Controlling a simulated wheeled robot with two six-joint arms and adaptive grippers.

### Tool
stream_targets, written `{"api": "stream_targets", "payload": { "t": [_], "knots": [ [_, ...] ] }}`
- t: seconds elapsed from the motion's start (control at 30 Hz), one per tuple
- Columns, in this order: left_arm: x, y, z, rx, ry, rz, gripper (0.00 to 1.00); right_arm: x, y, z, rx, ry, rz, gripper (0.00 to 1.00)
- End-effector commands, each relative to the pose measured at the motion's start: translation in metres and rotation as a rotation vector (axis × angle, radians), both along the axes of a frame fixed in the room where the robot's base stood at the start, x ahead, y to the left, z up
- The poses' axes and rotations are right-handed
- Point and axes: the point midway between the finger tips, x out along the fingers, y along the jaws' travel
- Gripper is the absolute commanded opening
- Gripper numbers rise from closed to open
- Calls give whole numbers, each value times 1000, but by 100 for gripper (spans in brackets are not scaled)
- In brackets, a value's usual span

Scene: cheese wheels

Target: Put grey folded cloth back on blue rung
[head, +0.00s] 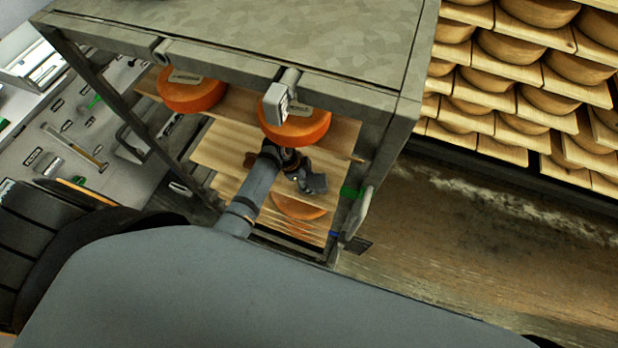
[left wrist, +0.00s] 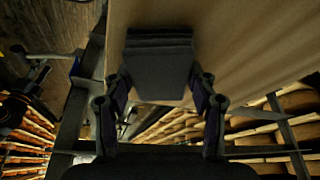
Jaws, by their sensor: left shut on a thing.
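The grey folded cloth (left wrist: 160,72) sits between the two fingers of my left gripper (left wrist: 160,92) in the left wrist view, and the gripper is shut on it. In the head view the cloth (head: 316,184) shows as a small dark grey piece at the tip of my left gripper (head: 302,177), in front of the cart's wooden boards. The blue rung (head: 333,234) is a small blue patch at the cart's right post, lower and to the right of the cloth, apart from it. My right gripper is in neither view.
A metal-topped cart (head: 330,35) holds orange cheese wheels (head: 192,92) on wooden boards (head: 225,150). A green rung (head: 352,192) is on the right post, above the blue one. A rack of cheeses (head: 515,50) stands at the right. Floor (head: 450,240) between is clear.

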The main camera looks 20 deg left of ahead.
Motion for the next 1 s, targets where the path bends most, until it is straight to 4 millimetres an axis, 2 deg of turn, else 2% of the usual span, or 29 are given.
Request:
{"api": "stream_targets", "payload": {
  "t": [0.27,0.3,0.33,0.83,1.0],
  "knots": [
    [0,0,-3,0,-1,0,28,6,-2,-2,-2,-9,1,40],
    [0,0,-2,0,-1,0,63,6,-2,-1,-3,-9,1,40],
    [0,0,-2,0,-1,0,67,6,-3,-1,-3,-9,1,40],
    [0,2,3,0,-1,0,67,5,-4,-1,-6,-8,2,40],
    [-4,15,32,2,-5,0,67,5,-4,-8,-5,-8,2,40]
  ]
}}
